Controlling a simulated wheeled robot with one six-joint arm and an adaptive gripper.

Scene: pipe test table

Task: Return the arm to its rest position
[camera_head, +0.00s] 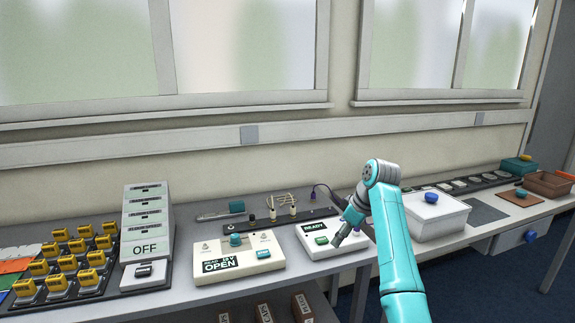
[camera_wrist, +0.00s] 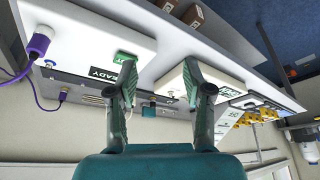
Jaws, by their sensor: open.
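My teal arm (camera_head: 397,245) reaches up and folds down at its elbow over the right half of the table. My gripper (camera_head: 341,239) hangs low in front of the white box marked READY (camera_head: 314,252), overlapping its right part in the head view. In the wrist view my gripper (camera_wrist: 158,68) has its two grey-green fingers apart with nothing between them. The READY box (camera_wrist: 95,45) and its green button (camera_wrist: 124,57) show beside the left finger there. I cannot tell how high the fingertips are above the box.
A box marked OPEN (camera_head: 238,257) stands left of the READY box. Further left are a grey stack marked OFF (camera_head: 147,240) and several yellow blocks (camera_head: 58,268). A white box with a blue knob (camera_head: 431,217) stands right of my arm. A purple cable (camera_head: 328,189) runs behind.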

